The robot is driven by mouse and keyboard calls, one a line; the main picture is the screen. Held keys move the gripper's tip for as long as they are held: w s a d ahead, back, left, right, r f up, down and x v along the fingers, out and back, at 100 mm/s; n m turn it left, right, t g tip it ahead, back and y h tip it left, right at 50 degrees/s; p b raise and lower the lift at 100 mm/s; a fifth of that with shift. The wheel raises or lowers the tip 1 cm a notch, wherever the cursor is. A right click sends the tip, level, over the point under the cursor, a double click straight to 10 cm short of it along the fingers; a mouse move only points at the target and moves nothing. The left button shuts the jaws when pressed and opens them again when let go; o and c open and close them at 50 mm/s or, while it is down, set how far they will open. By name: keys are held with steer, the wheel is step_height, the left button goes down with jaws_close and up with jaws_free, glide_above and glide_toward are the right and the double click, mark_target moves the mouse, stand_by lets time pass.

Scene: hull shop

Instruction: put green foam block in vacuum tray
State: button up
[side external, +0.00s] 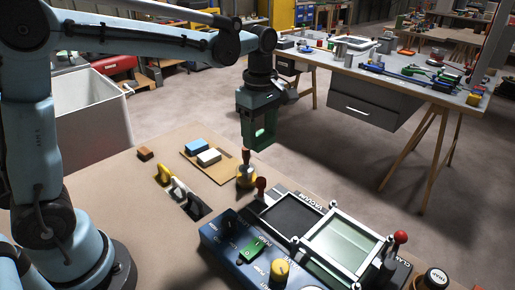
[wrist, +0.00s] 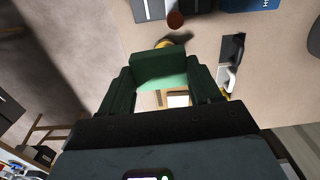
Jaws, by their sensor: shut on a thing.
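My gripper (side external: 262,143) is in the air above the far edge of the workbench. In the wrist view, my gripper (wrist: 160,85) is shut on the green foam block (wrist: 159,68), which spans its fingertips. In the side view the green foam block (side external: 260,139) is hard to separate from the dark green fingers. A dark recessed panel (side external: 290,213) next to the lettering "VACUUM" appears to be the vacuum tray. It lies in front and to the right of my gripper, lower down, and looks empty.
A blue block (side external: 196,146) and a white block (side external: 208,157) lie on a brown sheet. A yellow-based handled tool (side external: 246,174) stands below my gripper.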

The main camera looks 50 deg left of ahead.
glide_above(292, 219)
steer(key=shift+m, duration=0.3)
steer(key=shift+f, duration=5.75)
steer(key=shift+f, duration=0.5)
steer(key=o, duration=1)
steer(key=shift+o, duration=0.2)
